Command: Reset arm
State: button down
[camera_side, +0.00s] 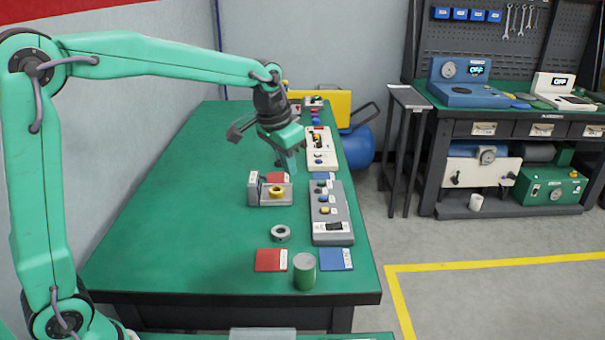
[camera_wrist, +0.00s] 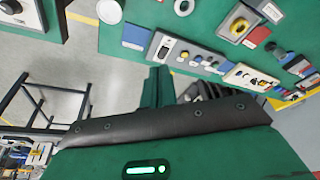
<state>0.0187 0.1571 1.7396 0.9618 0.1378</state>
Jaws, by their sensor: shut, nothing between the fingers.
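My teal gripper (camera_side: 291,163) hangs over the green workbench (camera_side: 175,200), above and behind the grey fixture (camera_side: 256,196). Its jaws are shut and empty, clear of the bench objects. The fixture holds a yellow ring (camera_side: 276,191); that ring also shows in the wrist view (camera_wrist: 238,25). A loose grey ring (camera_side: 280,233) lies in front of the fixture. A grey control panel (camera_side: 331,228) with buttons lies to the right. In the wrist view, my gripper's housing fills the lower part, so the fingertips are hard to make out.
A red mat (camera_side: 270,261), a blue mat (camera_side: 336,260) and a green cylinder (camera_side: 304,274) are at the bench's front. A white panel (camera_side: 321,150) and yellow case (camera_side: 333,108) are farther back. The bench's left side is clear. A second bench (camera_side: 510,116) stands right.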

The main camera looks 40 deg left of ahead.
jog(key=s+n+t, duration=0.1)
jog(key=s+t, duration=0.1)
jog(key=s, duration=2.2)
jog(key=shift+s+a+n, duration=0.25)
jog(key=shift+a+n, duration=0.15)
jog(key=shift+a, duration=0.05)
